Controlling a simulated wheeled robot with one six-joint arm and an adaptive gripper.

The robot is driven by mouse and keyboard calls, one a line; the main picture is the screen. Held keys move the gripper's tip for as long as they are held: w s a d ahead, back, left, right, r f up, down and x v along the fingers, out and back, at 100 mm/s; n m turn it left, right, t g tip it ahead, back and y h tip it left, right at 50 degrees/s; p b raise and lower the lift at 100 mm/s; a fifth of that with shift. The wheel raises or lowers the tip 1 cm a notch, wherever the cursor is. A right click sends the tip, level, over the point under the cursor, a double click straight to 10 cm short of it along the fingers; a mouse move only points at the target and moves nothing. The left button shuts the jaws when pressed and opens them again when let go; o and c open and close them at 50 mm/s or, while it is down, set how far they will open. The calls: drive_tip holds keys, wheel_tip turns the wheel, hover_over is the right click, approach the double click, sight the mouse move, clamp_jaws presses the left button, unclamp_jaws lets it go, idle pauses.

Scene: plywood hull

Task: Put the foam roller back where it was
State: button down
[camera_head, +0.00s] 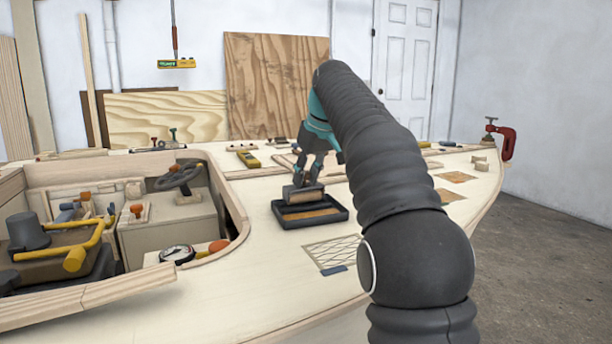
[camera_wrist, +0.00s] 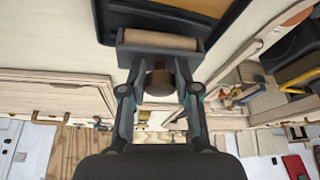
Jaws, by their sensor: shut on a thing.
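The foam roller (camera_head: 304,197) has a pale tan cylinder in a dark frame. In the wrist view the foam roller (camera_wrist: 160,40) lies crosswise just beyond the fingertips, with a round brown knob (camera_wrist: 160,80) between the fingers. My gripper (camera_head: 308,181) is shut on the foam roller from above; the wrist view also shows my gripper (camera_wrist: 160,88) closed around the knob. A black paint tray (camera_head: 290,223) with a brownish floor lies on the deck. The roller is over the tray's back part; I cannot tell whether it touches it.
A mesh-patterned panel (camera_head: 340,252) lies in front of the tray. To the left is an open cockpit with a steering wheel (camera_head: 180,177), a round gauge (camera_head: 177,254) and a yellow-handled tool (camera_head: 75,258). A red clamp (camera_head: 507,143) grips the far right edge. Deck right of the tray is partly hidden by my arm.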

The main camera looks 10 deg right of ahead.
drive_tip(key=shift+f, duration=0.15)
drive_tip(key=c, duration=0.7)
unclamp_jaws()
drive_tip(key=shift+c, duration=0.2)
